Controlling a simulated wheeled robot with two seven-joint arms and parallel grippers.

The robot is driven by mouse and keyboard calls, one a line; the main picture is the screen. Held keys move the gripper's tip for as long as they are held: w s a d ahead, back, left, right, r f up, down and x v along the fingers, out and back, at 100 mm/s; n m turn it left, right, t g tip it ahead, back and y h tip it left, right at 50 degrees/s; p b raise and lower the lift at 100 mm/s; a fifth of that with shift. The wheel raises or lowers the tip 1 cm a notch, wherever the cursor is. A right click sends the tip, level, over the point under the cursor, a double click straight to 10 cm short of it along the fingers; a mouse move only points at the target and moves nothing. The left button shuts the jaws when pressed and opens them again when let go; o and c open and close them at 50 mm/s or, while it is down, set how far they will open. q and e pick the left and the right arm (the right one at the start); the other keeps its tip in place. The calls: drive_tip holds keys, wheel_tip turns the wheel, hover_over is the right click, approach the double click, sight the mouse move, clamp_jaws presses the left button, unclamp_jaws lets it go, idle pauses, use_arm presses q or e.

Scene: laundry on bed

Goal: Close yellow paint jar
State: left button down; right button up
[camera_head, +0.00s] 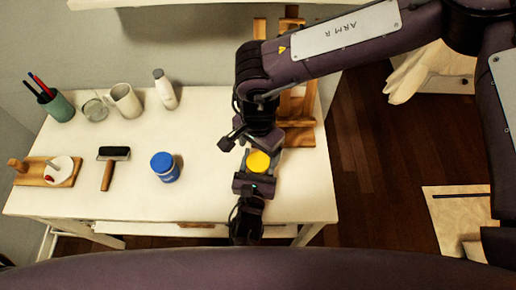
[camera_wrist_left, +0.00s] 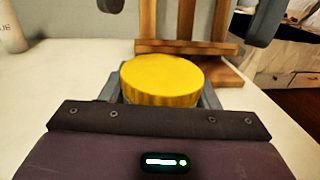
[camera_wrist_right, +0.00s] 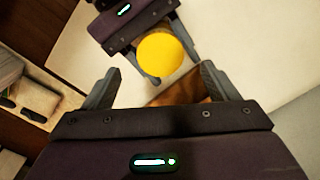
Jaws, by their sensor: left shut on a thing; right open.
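The yellow paint jar (camera_head: 258,161) shows its round yellow lid near the right end of the white table. The lid's ridged edge shows in the left wrist view (camera_wrist_left: 162,80); the jar's body below is hidden, so I cannot tell how tightly the lid sits. My left gripper (camera_head: 257,172) comes from the front edge and is shut on the jar, one finger on each side. My right gripper (camera_head: 251,144) is open and empty, just behind and above the jar. In the right wrist view its fingers (camera_wrist_right: 160,76) are spread apart, not touching the lid.
A blue-lidded jar (camera_head: 164,167) stands left of my grippers. A wooden easel (camera_head: 297,108) stands close behind my right gripper.

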drive_tip(key=o, duration=0.4)
drive_tip(key=shift+c, duration=0.2)
wheel_tip(320, 180, up, 12)
use_arm(q)
drive_tip(key=shift+c, duration=2.1)
unclamp_jaws()
drive_tip(key=shift+s+a, duration=0.2)
drive_tip(key=shift+s, duration=1.1)
drive_tip(key=shift+s+a, duration=0.2)
drive_tip(key=shift+s, duration=1.05)
drive_tip(key=shift+s+a, duration=0.2)
drive_tip(key=shift+s, duration=1.1)
use_arm(e)
drive_tip(key=shift+f, duration=0.15)
